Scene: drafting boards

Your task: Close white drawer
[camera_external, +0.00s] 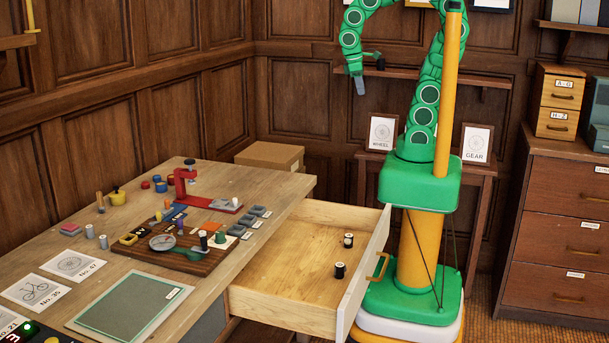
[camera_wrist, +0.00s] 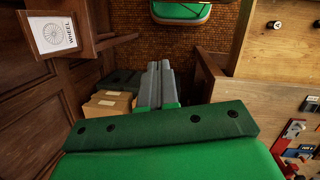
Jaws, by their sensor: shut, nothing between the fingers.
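The white drawer (camera_external: 363,275) is pulled well out of the wooden desk, with a pale wood inside and a white front. A yellow handle (camera_external: 377,268) sits on that front. Two small black-and-white spools (camera_external: 340,270) stand inside it. The drawer also shows at the upper right of the wrist view (camera_wrist: 256,62). My gripper (camera_external: 360,86) hangs high above and behind the drawer in the external view, clear of it. In the wrist view its grey fingers (camera_wrist: 158,84) are together with nothing between them.
The desk top (camera_external: 215,172) holds a red press (camera_external: 186,185), a tool board, spools and papers. A cardboard box (camera_external: 270,156) stands behind the desk. Shelves with framed pictures (camera_external: 382,132) line the back wall. A brown cabinet (camera_external: 560,220) stands at the right.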

